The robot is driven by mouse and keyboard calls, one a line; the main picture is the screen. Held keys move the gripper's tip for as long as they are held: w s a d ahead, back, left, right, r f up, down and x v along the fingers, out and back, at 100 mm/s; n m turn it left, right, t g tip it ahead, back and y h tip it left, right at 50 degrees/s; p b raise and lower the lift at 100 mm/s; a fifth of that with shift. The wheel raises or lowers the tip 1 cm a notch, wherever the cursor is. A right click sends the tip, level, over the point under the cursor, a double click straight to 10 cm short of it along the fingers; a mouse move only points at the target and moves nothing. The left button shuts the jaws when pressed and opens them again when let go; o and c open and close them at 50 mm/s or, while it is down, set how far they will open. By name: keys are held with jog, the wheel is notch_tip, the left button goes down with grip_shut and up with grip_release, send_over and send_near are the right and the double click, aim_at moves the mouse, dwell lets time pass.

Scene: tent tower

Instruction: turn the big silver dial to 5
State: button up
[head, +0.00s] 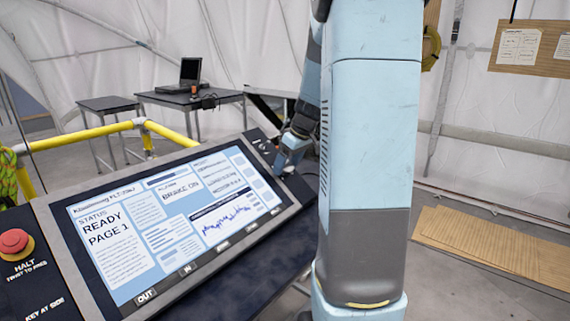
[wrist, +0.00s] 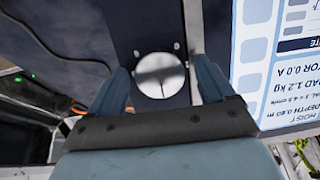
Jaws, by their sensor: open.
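The big silver dial (wrist: 160,75) shows in the wrist view as a round pale knob on a dark panel, with a thin dark mark across its face. No numbers can be read around it, so its setting cannot be told. My gripper (wrist: 162,82) is open, with one finger on each side of the dial in the picture. Gaps show between fingers and dial; whether either touches it cannot be told. In the head view my gripper (head: 290,152) is at the console's far right end, where it and my arm largely hide the dial.
The console screen (head: 175,220) reads "READY PAGE 1" and "BRAKE ON". A red halt button (head: 14,241) sits at its left end. Yellow rails (head: 85,136) and a table with a laptop (head: 190,72) stand behind. Wooden boards (head: 495,248) lie on the floor at right.

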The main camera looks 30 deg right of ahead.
jog(key=c, duration=1.1)
jog(key=shift+o, duration=1)
jog(key=shift+a, duration=0.4)
jog(key=shift+d, duration=0.2)
jog(key=shift+c, duration=0.8)
jog(key=shift+f, duration=0.1)
